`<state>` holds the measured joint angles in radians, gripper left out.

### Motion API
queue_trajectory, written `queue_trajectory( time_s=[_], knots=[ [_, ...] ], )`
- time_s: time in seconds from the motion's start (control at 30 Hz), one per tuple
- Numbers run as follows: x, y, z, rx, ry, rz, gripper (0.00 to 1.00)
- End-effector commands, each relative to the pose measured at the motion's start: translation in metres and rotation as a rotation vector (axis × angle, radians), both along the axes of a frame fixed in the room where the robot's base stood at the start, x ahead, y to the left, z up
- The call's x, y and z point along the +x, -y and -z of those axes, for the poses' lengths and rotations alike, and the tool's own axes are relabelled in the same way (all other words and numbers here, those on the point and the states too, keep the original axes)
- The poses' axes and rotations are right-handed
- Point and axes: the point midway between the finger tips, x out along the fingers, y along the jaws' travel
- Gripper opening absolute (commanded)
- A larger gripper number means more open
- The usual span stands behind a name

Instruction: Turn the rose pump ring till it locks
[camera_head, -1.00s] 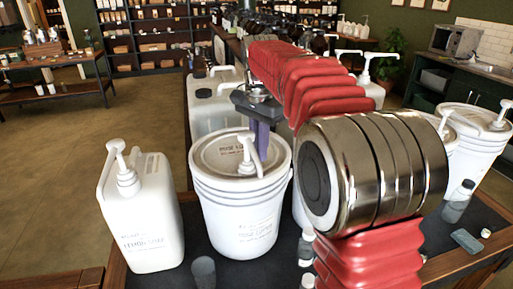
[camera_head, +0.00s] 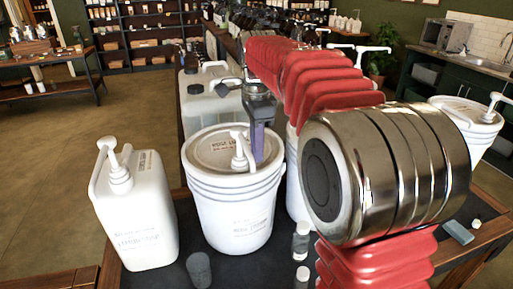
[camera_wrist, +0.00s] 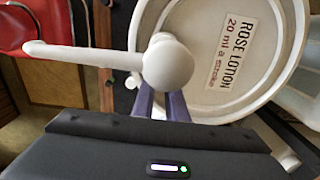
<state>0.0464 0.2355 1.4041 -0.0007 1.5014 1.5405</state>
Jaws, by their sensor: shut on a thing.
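The rose lotion bucket (camera_head: 232,215) is white and stands upright on the dark table top, left of my arm in the head view. Its lid (camera_wrist: 262,25) carries a label reading ROSE LOTION in the wrist view. The white rose pump (camera_head: 240,160) rises from the lid. In the wrist view its round head (camera_wrist: 168,63) faces the camera, with the spout (camera_wrist: 85,56) pointing left. My gripper (camera_head: 258,150) reaches down beside the pump with purple fingers, also seen in the wrist view (camera_wrist: 163,105). It is shut at the pump's ring, which the head hides.
A white jug with a pump (camera_head: 140,215) stands left of the bucket. Small bottles (camera_head: 300,240) and a grey cup (camera_head: 199,270) stand in front. A pale canister (camera_head: 210,105) is behind, and another white bucket (camera_head: 468,120) is at right. My arm hides part of the table.

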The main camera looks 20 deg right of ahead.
Motion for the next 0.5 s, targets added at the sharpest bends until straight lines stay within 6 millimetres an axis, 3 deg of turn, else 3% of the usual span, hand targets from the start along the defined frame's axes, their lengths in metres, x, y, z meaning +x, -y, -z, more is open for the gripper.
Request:
queue_trajectory(
  time_s=[0.27,0.3,0.5],
  knots=[
    [0.0001,-0.0001,-0.0005,0.001,0.001,0.001,0.0],
    [0.0001,-0.0002,-0.0004,0.001,0.001,0.001,0.14],
    [0.0,-0.0003,-0.0003,0.001,0.0,0.0,0.29]
  ],
)
